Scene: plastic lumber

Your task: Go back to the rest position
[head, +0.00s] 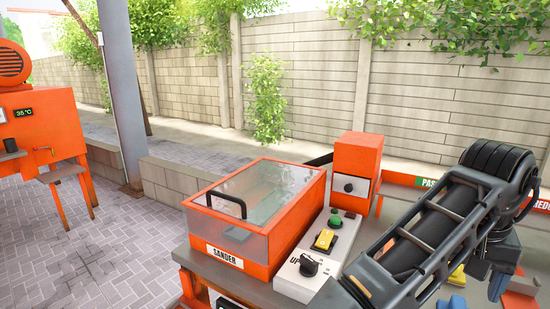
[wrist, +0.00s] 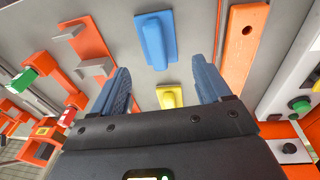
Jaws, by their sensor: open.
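My gripper (wrist: 163,92) shows in the wrist view with its two blue-grey fingers spread wide apart and nothing between the tips. Beyond the fingers lie a blue block with a raised grip (wrist: 154,40) and a yellow piece (wrist: 170,96) on a grey surface. Neither is touched, as far as I can see. In the head view my arm reaches in from the lower right, and the gripper's fingers are not clearly visible there.
An orange sander box (head: 262,262) with a clear lid stands left of my arm. Beside it is a white control panel (head: 292,284) with a green button, yellow switch and black knob. An orange machine (head: 45,125) stands far left. Paved floor (head: 75,240) lies open between.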

